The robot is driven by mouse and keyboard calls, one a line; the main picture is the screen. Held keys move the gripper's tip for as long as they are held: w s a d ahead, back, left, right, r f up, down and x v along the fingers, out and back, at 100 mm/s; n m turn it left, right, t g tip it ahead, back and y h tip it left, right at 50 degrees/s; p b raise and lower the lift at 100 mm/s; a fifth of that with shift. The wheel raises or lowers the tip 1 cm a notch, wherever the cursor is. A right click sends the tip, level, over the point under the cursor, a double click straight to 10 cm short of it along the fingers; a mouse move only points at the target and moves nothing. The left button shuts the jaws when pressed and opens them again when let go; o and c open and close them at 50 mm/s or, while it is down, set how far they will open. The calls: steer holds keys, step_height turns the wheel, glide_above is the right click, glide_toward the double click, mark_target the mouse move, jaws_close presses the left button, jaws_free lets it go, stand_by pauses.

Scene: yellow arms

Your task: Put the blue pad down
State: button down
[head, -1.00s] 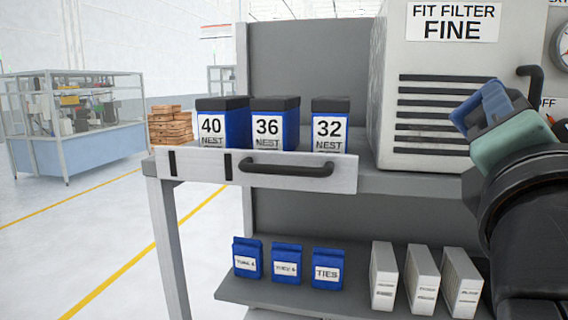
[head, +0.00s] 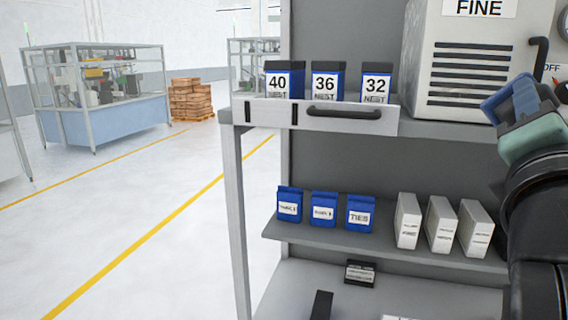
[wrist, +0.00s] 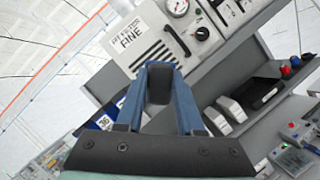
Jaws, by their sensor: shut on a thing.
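My gripper (head: 520,95) is at the right edge of the head view, in front of the grey cabinet and raised above the shelf level. Its tip shows blue parts on a teal body. In the wrist view my gripper (wrist: 160,75) is two blue sides closed around a dark grey piece. I take what it holds to be the blue pad, but I cannot clearly tell pad from fingers. It is held in the air, apart from the shelves.
Blue nest boxes (head: 325,82) stand on the upper shelf behind a drawer front (head: 270,114). Blue packets (head: 324,210) and white filters (head: 440,225) stand on the middle shelf. A vented cabinet (head: 475,35) fills the upper right. Floor (head: 130,240) at left is clear.

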steer(key=w+d+f+b, duration=0.2)
steer(key=w+f+b, duration=0.15)
steer(key=f, duration=1.05)
steer(key=w+d+f+b, duration=0.2)
steer(key=w+d+f, duration=0.15)
steer(key=f, duration=1.15)
steer(key=a+f+n+t+y+b, duration=0.1)
steer(key=a+f+n+y+b, duration=0.3)
steer(key=f, duration=1.1)
steer(key=s+a+f+t+y+b, duration=0.1)
steer(key=s+a+f, duration=0.2)
steer(key=a+f, duration=0.45)
steer(key=s+a+f+t+y+b, duration=0.1)
steer(key=s+a+f+y, duration=0.3)
steer(key=f, duration=0.7)
steer(key=s+a+f+n+y+b, duration=0.1)
steer(key=s+a+f, duration=0.3)
steer(key=a, duration=0.3)
steer(key=s+a+f+n+y+b, duration=0.1)
steer(key=s+a+f, duration=0.3)
steer(key=a+f, duration=0.2)
steer(key=shift+s+a+f+n+y, duration=0.15)
steer(key=shift+s+a+n+y, duration=0.2)
steer(key=shift+a, duration=0.3)
